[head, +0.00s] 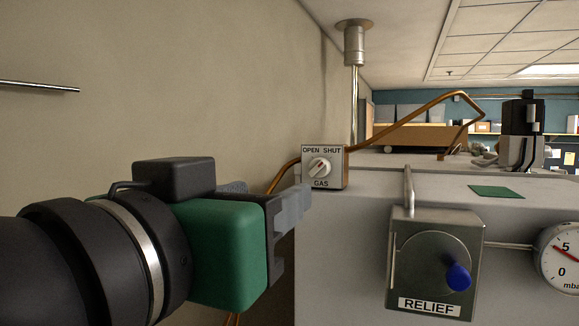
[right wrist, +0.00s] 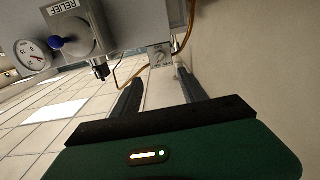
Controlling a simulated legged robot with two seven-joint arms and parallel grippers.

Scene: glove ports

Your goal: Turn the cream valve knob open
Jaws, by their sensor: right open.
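The cream valve knob (head: 320,167) is a small round knob on the grey gas box (head: 337,180), marked OPEN at upper left, SHUT at upper right and GAS below. Its pointer bar looks slanted up to the right, toward SHUT. My right gripper (head: 286,215), with a green body, is in front of the box, lower and to its left, apart from the knob. In the right wrist view the knob (right wrist: 159,58) shows small and upside down beyond the gap between my open, empty fingers (right wrist: 157,76). My left gripper is not in view.
A RELIEF box (head: 436,262) with a blue knob (head: 458,276) and a gauge (head: 560,258) are on the cabinet front to the right. A copper pipe (head: 400,118) runs from the gas box. A beige wall (head: 200,90) stands close on the left.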

